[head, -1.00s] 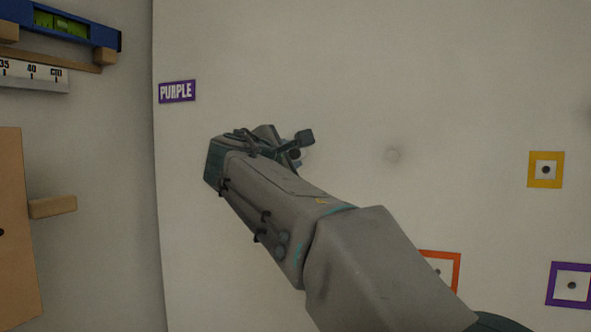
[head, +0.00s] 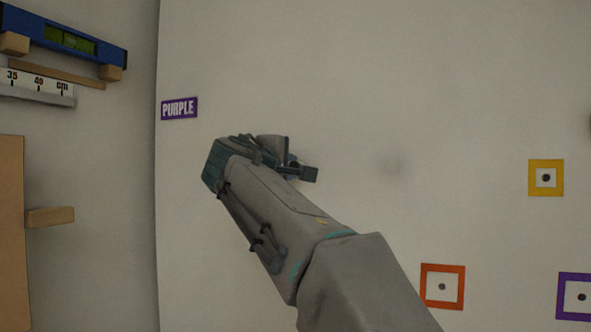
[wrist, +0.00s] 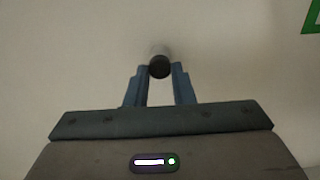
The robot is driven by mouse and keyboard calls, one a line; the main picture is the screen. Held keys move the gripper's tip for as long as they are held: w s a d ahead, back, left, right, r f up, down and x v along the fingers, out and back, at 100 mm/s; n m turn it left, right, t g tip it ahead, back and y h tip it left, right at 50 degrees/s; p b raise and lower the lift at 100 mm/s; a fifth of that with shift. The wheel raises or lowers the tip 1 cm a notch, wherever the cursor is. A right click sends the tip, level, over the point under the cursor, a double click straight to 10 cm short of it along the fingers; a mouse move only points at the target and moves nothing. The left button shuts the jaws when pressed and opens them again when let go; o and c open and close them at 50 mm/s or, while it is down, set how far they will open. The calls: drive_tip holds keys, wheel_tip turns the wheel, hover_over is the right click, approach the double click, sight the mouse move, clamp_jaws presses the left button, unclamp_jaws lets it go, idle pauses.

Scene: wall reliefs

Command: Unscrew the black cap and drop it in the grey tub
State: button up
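The black cap (wrist: 159,67) shows in the wrist view between the tips of my gripper (wrist: 159,72). Both blue fingers appear to touch its sides. A short pale cylinder (wrist: 159,49) shows behind the cap, toward the wall. In the head view my gripper (head: 303,170) is close to the pale wall, right of the PURPLE label, and the cap cannot be made out there. The grey tub is not in view.
A purple PURPLE label (head: 179,108) is on the wall. Yellow (head: 546,164), orange (head: 442,269) and purple (head: 573,279) square frames with dark centres are at the right. A blue spirit level (head: 70,40), a ruler (head: 38,86) and a wooden peg (head: 50,217) are at the left.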

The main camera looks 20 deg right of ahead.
drive_tip(key=shift+r+n+p, duration=0.35)
drive_tip(key=shift+n+p, duration=0.75)
drive_tip(key=shift+p, duration=0.05)
drive_tip(key=shift+f+n+p, duration=0.1)
drive_tip(key=shift+n+p, duration=0.7)
drive_tip(key=shift+n, duration=0.3)
drive_tip(key=shift+f+n, duration=0.2)
drive_tip(key=shift+n, duration=0.2)
drive_tip(key=shift+r+n+p, duration=0.25)
drive_tip(key=shift+n+p, duration=0.25)
drive_tip(key=shift+p, duration=0.15)
drive_tip(key=shift+n+p, duration=0.7)
drive_tip(key=shift+s+n+p, duration=0.1)
drive_tip(key=shift+n+p, duration=0.65)
drive_tip(key=shift+n, duration=0.35)
drive_tip(key=shift+f+n, duration=0.3)
drive_tip(key=shift+r, duration=0.1)
